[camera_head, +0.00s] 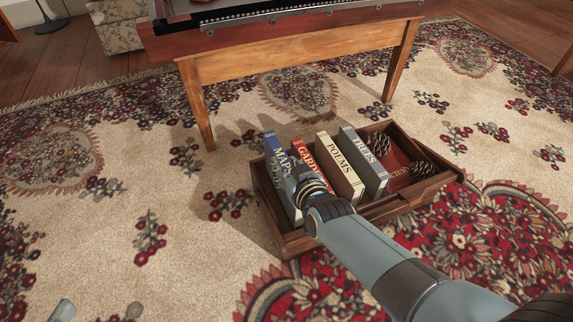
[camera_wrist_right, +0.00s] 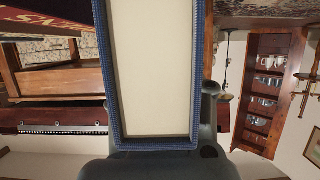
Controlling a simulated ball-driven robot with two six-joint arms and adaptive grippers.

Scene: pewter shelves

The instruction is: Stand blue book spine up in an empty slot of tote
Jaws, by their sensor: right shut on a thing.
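The blue book (camera_head: 278,150), lettered MAPS, stands upright at the left end of the wooden tote (camera_head: 283,240). Its lettered spine faces up. My right gripper (camera_head: 298,185) is shut on the near end of this book. In the right wrist view the book's pale page edge (camera_wrist_right: 152,70), framed by blue cover, fills the middle in front of the dark gripper. Whether the book touches the tote floor is hidden. A red book (camera_head: 304,160), a cream POEMS book (camera_head: 340,165) and a grey TREES book (camera_head: 363,160) stand to its right.
A dark red book (camera_head: 397,172) lies at the tote's right end, with pine cones (camera_head: 422,170) beside it. A wooden table (camera_head: 290,62) stands behind the tote. The rug left of the tote is clear.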

